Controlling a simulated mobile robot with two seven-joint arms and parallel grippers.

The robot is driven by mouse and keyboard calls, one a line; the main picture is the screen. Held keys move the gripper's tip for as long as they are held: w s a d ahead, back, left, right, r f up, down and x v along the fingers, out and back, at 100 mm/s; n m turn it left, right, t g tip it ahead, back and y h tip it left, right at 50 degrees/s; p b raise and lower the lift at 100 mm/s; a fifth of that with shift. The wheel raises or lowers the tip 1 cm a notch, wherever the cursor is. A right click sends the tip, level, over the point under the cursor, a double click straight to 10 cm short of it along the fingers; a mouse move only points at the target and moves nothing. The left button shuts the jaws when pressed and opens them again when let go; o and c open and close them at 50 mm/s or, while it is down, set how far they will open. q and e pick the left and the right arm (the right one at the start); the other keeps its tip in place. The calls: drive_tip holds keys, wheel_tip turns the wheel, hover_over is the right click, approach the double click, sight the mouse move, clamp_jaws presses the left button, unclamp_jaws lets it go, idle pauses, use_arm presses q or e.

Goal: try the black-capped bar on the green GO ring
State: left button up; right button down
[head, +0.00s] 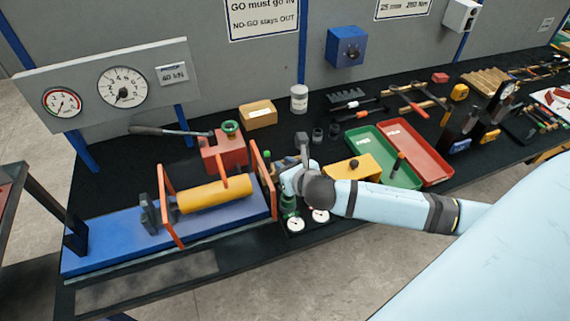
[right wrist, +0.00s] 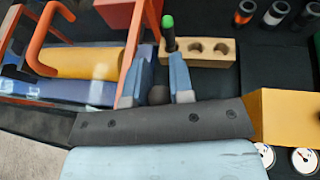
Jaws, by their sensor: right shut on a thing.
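My right gripper (head: 284,184) is over the bench, just right of the orange-framed cage. In the right wrist view its two blue-grey fingers (right wrist: 162,85) are shut on a dark round piece (right wrist: 158,95), which looks like the black cap of the bar. The rest of that bar is hidden. A green ring (head: 231,128) sits on top of the red block, up and left of the gripper and apart from it; I cannot read a GO mark on it. My left gripper is not in view.
A wooden block (right wrist: 213,54) with holes holds a green-capped bar (right wrist: 168,35) just beyond the fingers. The orange frame (head: 165,205) stands close left, with a yellow cylinder (head: 215,195) inside. A yellow block (head: 340,166) and a green tray (head: 368,147) lie right. White dials (head: 296,224) lie in front.

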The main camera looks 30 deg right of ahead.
drive_tip(key=shift+r+p, duration=0.1)
drive_tip(key=shift+p, duration=0.45)
idle(0.9)
drive_tip(key=shift+p, duration=0.3)
drive_tip(key=shift+f, duration=0.25)
drive_tip(key=shift+f+b, duration=1.5)
drive_tip(key=shift+f, duration=1.55)
drive_tip(key=c, duration=0.9)
unclamp_jaws()
drive_tip(key=b+v, duration=0.1)
drive_tip(key=v, duration=1.3)
drive_tip(key=shift+a+r+b, duration=0.1)
drive_tip(key=shift+b, duration=0.25)
drive_tip(key=shift+w, duration=0.1)
